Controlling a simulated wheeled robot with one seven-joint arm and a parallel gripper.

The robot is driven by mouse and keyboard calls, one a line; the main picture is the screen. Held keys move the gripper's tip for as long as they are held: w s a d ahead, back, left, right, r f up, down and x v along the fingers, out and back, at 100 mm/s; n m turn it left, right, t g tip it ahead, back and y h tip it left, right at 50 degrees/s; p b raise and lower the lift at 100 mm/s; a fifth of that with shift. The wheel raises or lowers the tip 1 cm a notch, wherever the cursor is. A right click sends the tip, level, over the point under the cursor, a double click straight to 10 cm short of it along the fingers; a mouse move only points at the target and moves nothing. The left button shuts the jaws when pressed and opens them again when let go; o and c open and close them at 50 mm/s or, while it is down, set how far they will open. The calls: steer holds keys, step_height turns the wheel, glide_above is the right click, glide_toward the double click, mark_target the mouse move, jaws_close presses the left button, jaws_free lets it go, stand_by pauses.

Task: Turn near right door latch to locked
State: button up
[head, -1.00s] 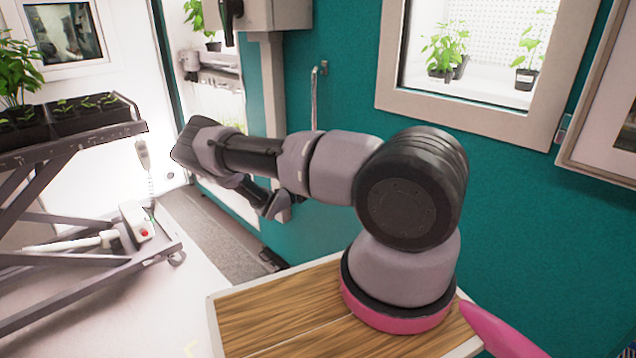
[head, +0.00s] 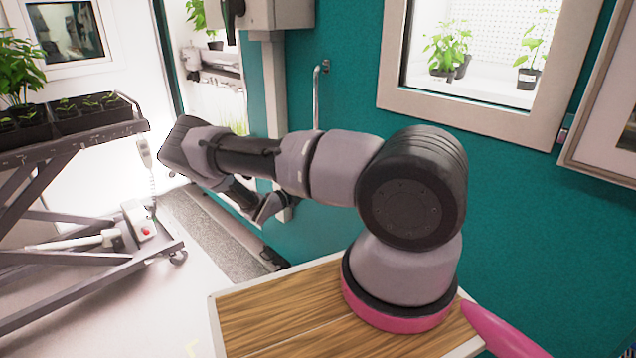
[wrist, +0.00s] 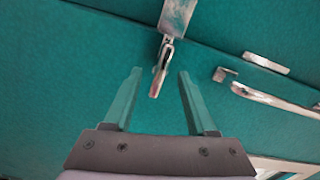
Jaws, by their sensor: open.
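The latch (wrist: 160,69) shows in the wrist view as a small metal lever hanging from a bright metal bracket (wrist: 178,15) on a teal surface. My gripper (wrist: 159,72) is open, with one finger on each side of the lever's free end as seen from the wrist. I see gaps on both sides of the lever; I cannot tell how deep it sits between the fingers. In the head view the latch cannot be made out; my arm reaches left along the teal wall (head: 345,90).
A metal bar handle (wrist: 275,97) lies right of the latch in the wrist view. In the head view, a trolley (head: 75,140) with seedling trays stands left, a grey box (head: 275,14) hangs above the arm, and a framed window (head: 455,100) is at right.

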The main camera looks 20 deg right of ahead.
steer(key=v, duration=0.6)
steer(key=shift+a, duration=0.2)
steer(key=s+a+r+m+g+y, duration=0.1)
steer(key=s+r+m+g+y, duration=0.4)
steer(key=r+m, duration=0.8)
steer(key=s+a+r+m+g+y, duration=0.1)
steer(key=s+r+m+g+y, duration=0.2)
steer(key=s+r+m+y, duration=0.7)
steer(key=s+a+r+m+t+y, duration=0.2)
steer(key=s+a+r+m+t, duration=0.1)
steer(key=s+r+m, duration=0.6)
steer(key=s+a+r+m+t+y, duration=0.2)
steer(key=s+a+r+m+t, duration=0.2)
steer(key=s+r+m, duration=0.5)
steer(key=shift+s+r+m+t, duration=0.25)
steer(key=shift+r+m+t, duration=0.75)
steer(key=shift+r+m, duration=2.35)
